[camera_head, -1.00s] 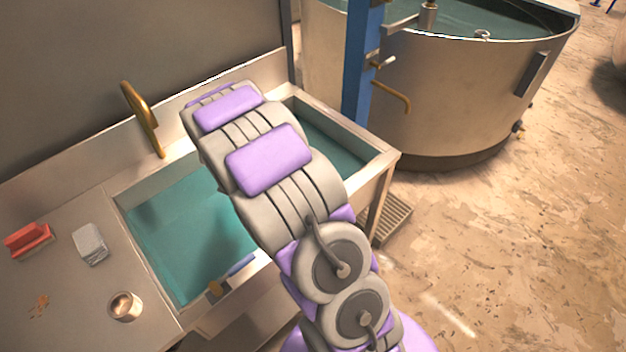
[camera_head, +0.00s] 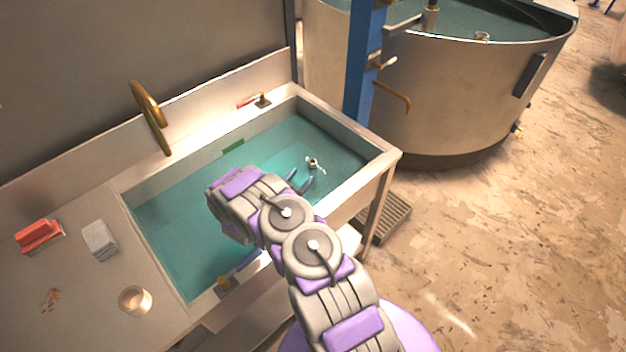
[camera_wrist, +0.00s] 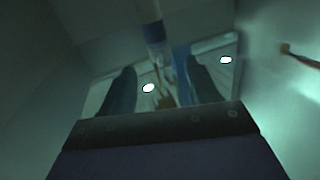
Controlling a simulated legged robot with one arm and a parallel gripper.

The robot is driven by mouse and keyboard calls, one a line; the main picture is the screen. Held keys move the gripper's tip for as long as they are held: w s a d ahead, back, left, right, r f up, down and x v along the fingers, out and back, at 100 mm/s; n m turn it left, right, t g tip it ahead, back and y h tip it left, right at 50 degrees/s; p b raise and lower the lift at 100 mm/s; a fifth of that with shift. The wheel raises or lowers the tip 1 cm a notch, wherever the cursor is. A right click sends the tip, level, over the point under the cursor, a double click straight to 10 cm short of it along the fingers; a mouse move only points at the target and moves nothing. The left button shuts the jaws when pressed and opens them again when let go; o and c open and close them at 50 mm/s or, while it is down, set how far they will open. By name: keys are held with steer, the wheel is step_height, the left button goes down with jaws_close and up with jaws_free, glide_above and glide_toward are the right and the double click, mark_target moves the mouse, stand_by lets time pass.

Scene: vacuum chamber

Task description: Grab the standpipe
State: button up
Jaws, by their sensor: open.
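The standpipe (camera_head: 313,163) appears to be the small pale upright piece with a dark top at the water's surface, in the right part of the sink (camera_head: 380,160). My gripper (camera_head: 300,180) is in the water just left of and nearer than it, with two bluish fingers apart. In the wrist view, my gripper's dark fingers (camera_wrist: 158,70) are spread. A pale pipe-like shape (camera_wrist: 151,28) hangs beyond and between the fingertips, which do not visibly touch it. The wrist picture is dim and greenish, so the pipe's lower part is unclear.
A brass faucet (camera_head: 150,115) stands at the sink's back edge. A red brush (camera_head: 40,235), a grey block (camera_head: 99,238) and a cup (camera_head: 135,299) are on the left counter. A blue post (camera_head: 363,65) and a large round tank (camera_head: 450,100) stand to the right.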

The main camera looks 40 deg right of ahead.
steer(key=f, duration=0.3)
steer(key=d+f+b, duration=0.1)
steer(key=f, duration=0.2)
steer(key=f+b, duration=0.1)
steer(key=f, duration=0.2)
steer(key=shift+s+d, duration=0.25)
steer(key=b+x, duration=0.1)
steer(key=x, duration=0.1)
steer(key=b+x, duration=0.1)
steer(key=x, duration=0.1)
steer(key=b+x, duration=0.1)
steer(key=x, duration=0.2)
steer(key=shift+w+d+r, duration=0.1)
steer(key=shift+r, duration=0.25)
steer(key=shift+a+r, duration=0.1)
steer(key=shift+a, duration=0.5)
steer(key=shift+c, duration=1.2)
steer(key=shift+d, duration=0.35)
steer(key=c, duration=0.6)
steer(key=shift+a, duration=0.15)
jaws_close()
